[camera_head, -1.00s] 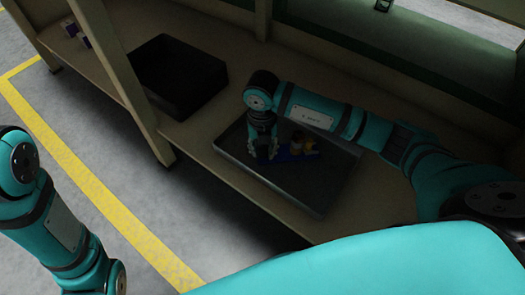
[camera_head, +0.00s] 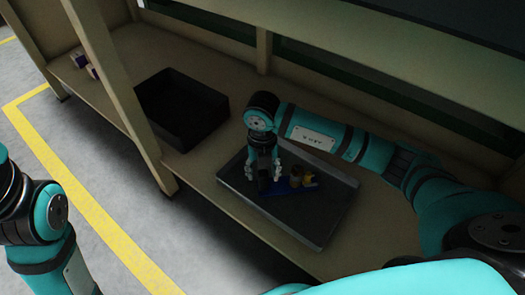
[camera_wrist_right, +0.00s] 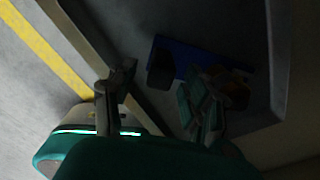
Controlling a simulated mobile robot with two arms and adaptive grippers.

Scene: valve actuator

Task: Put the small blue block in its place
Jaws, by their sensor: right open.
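A flat blue piece (camera_head: 286,188) lies in the grey tray (camera_head: 325,222); it also shows in the right wrist view (camera_wrist_right: 205,57). I cannot tell whether it is the small blue block, as no other blue block stands out. A yellow and brown part (camera_head: 303,178) sits at its right end. My right gripper (camera_head: 264,184) points down over the left end of the blue piece. In the wrist view its open fingers (camera_wrist_right: 165,85) are apart, with a dark round piece (camera_wrist_right: 160,68) ahead between them; contact is unclear. My left gripper is out of view.
An empty-looking black bin (camera_head: 182,108) stands on the bench left of the tray. Small purple and white boxes (camera_head: 85,66) are at the far left. A bench post (camera_head: 118,85) rises in front of the bin. Bare bench lies between bin and tray.

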